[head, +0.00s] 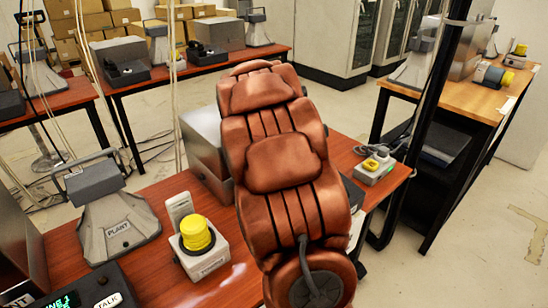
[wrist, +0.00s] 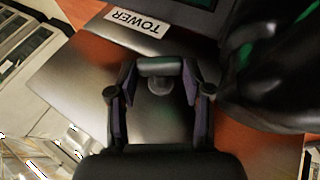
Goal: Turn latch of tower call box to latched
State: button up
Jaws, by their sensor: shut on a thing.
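The tower call box (wrist: 70,85) shows in the wrist view as a grey metal box face with a white TOWER label (wrist: 138,22) near the top, upside down. Its latch (wrist: 158,67), a short grey bar, lies between the fingertips of my gripper (wrist: 160,72), which is shut on it. A small round boss (wrist: 160,86) shows just below the bar. The latch's angle against any mark cannot be read. In the head view my copper-coloured arm hides my gripper and the latch; a grey metal box (head: 203,135) shows partly behind the arm.
A red-brown table (head: 165,200) bears a PLANT stand (head: 118,228), a box with a yellow button (head: 197,238) and a smaller yellow-button box (head: 374,168). A black post (head: 418,110) stands at the right. A dark glossy object (wrist: 275,65) is close beside my gripper.

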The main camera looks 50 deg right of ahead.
jog(key=shift+r, duration=0.1)
jog(key=o, duration=1.2)
jog(key=shift+c, duration=0.2)
jog(key=v, duration=1.2)
jog(key=shift+w, duration=0.1)
